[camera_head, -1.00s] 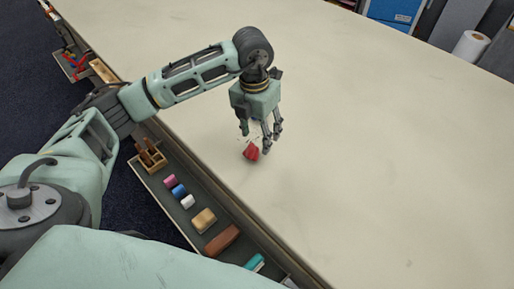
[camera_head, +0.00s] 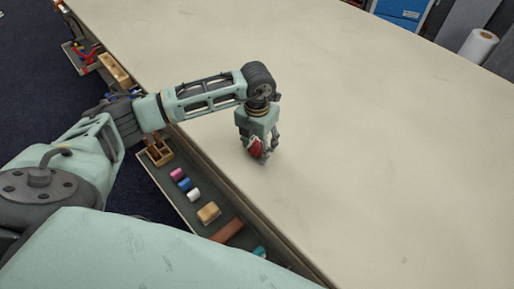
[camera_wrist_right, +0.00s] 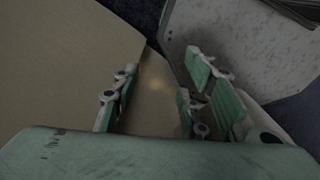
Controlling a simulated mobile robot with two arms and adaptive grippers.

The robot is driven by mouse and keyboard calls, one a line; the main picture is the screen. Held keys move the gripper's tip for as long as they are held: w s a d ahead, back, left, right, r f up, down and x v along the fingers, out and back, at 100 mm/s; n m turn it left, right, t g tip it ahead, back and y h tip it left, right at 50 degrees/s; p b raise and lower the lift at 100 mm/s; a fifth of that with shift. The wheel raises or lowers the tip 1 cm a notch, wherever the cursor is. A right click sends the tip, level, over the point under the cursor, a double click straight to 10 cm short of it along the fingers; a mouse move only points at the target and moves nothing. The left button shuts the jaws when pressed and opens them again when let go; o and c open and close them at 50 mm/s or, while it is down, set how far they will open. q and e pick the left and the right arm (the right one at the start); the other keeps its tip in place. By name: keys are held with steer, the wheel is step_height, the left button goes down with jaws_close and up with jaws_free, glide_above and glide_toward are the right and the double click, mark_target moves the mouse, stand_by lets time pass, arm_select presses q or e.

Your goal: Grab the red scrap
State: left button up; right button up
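The red scrap (camera_head: 255,149) is at the fingertips of my left gripper (camera_head: 258,156) in the head view, low over the cloth table (camera_head: 380,150). The fingers are drawn in around the scrap and partly cover it. It appears to be gripped between them, at or just above the table top. My right gripper (camera_wrist_right: 158,98) shows only in the right wrist view. Its fingers are spread apart with nothing between them.
A side tray (camera_head: 185,213) along the table's near edge holds spools (camera_head: 185,184), a tan block (camera_head: 208,212) and a brown block (camera_head: 228,231). A paper roll (camera_head: 478,45) and a blue box (camera_head: 402,9) are at the far right. The table top is otherwise clear.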

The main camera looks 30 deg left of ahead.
arm_select(q)
steer(key=c, duration=0.8)
steer(key=shift+r, duration=0.1)
steer(key=shift+c, duration=0.2)
